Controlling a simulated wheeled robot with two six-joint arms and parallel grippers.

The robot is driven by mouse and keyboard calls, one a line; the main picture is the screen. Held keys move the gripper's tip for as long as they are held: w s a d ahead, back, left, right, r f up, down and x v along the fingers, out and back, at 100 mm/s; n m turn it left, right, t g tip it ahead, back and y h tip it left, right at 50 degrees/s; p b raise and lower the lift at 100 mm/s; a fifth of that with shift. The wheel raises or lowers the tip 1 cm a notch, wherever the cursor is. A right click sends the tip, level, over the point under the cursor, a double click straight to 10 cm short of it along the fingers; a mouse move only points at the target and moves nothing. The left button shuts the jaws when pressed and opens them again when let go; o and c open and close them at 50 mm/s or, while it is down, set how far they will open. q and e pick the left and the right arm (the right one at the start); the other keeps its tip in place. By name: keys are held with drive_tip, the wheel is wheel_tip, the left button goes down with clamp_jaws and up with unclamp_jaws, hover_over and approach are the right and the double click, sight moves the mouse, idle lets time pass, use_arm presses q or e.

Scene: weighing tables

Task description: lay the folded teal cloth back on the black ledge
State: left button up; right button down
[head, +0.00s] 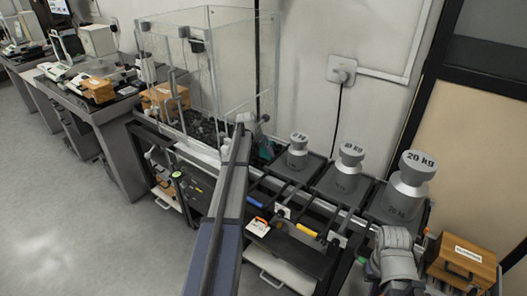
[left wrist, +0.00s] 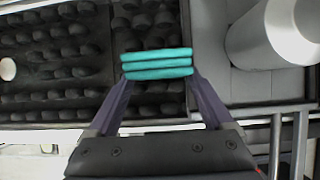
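The folded teal cloth (left wrist: 157,64) lies across the fingertips of my left gripper (left wrist: 160,80) in the left wrist view, its layers stacked, with one finger at each end. A small teal part (head: 266,151) shows in the head view beyond my left gripper (head: 258,140), mostly hidden by my arm. Below the cloth in the wrist view is a black surface with rounded bumps (left wrist: 50,60); I cannot tell the gap between them. I cannot tell for certain which black surface is the ledge. A part of my right arm shows at the lower right, without its fingers.
A clear glass enclosure (head: 215,75) stands left of my left gripper. Grey weights, the 20 kg one (head: 406,185) largest, stand on dark plates to the right; one weight (left wrist: 280,35) is close in the wrist view. A wooden box (head: 460,262) is at the lower right.

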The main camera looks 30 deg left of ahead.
use_arm(q)
drive_tip(key=shift+o, duration=0.9)
drive_tip(key=shift+r, duration=0.1)
drive_tip(key=shift+r, duration=0.15)
drive_tip(key=p+v, duration=1)
drive_tip(key=v, duration=0.2)
drive_tip(key=shift+p, duration=0.4)
